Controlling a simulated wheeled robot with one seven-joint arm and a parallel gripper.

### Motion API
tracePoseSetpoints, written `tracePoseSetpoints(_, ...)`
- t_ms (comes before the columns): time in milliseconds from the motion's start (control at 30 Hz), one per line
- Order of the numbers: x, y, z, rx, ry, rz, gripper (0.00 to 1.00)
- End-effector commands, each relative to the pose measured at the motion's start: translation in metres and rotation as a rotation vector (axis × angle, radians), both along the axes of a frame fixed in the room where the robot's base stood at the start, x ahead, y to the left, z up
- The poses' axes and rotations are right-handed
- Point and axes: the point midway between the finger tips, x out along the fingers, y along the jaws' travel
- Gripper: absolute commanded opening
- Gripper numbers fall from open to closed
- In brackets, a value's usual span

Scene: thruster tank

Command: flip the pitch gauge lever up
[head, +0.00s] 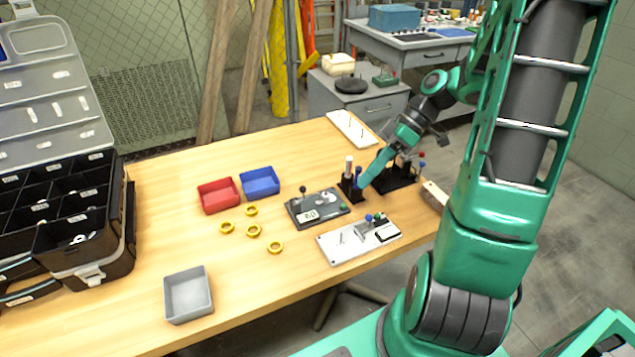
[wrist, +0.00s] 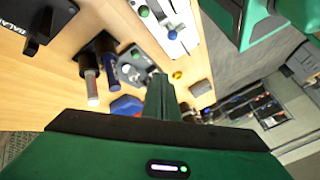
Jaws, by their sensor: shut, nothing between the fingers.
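A dark grey box (head: 330,212) lies on the table with a black-knobbed lever (head: 302,190) standing up, a white readout and a green button. It shows partly in the wrist view (wrist: 135,57). A white panel (head: 335,250) in front of it carries small levers and blue and green knobs; it also shows in the wrist view (wrist: 187,38). I cannot read which one is the pitch gauge. My gripper (head: 363,185) is shut and empty, pointing down beside a black holder (head: 349,190), right of the grey box. Its closed fingers show in the wrist view (wrist: 160,93).
The black holder has a white and a blue cylinder upright. Another black stand (head: 395,180) is behind my gripper. Red (head: 218,196) and blue (head: 260,182) bins, several yellow rings (head: 253,231) and a grey tray (head: 188,295) lie left. The table's front middle is clear.

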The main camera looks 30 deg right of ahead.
Motion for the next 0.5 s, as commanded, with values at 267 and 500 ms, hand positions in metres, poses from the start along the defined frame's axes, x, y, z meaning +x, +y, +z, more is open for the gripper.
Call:
tracePoseSetpoints(267,0.024,-0.010,-0.006,0.228,-0.287,0.157,0.00)
tracePoseSetpoints(500,0.035,-0.023,-0.002,0.370,-0.554,0.232,0.00)
